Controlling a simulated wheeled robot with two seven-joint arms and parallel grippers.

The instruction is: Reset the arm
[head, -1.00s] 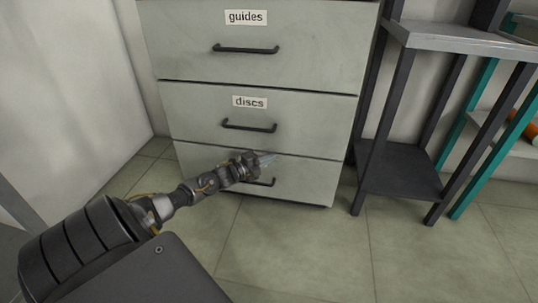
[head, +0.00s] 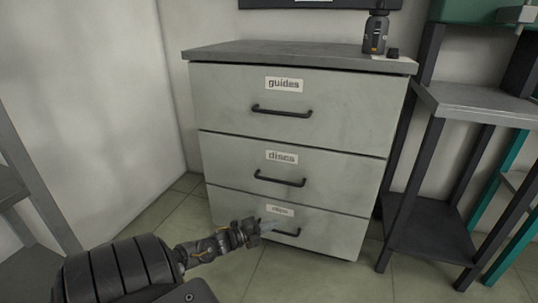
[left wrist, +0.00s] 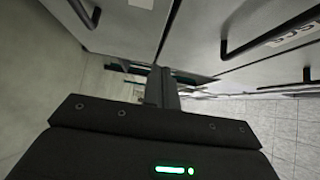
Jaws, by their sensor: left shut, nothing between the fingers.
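My left gripper (head: 268,227) is in front of the bottom drawer of a grey cabinet, near that drawer's dark handle in the head view. I cannot tell from the head view whether it touches the handle. In the left wrist view the fingers (left wrist: 161,88) are together with nothing between them. The cabinet has three closed drawers: the top drawer (head: 220,95) labelled guides, the middle drawer (head: 225,165) labelled discs, and the bottom drawer (head: 335,235), whose label is small and blurred. Drawer fronts and handles also show close by in the left wrist view (left wrist: 225,50). My right gripper is out of view.
A dark bottle (head: 376,33) and a small dark piece (head: 393,53) stand on the cabinet top. A dark-legged shelf stand (head: 470,100) is to the right, with a teal frame (head: 512,215) behind. Another grey stand is at the left edge. Floor shows around the cabinet.

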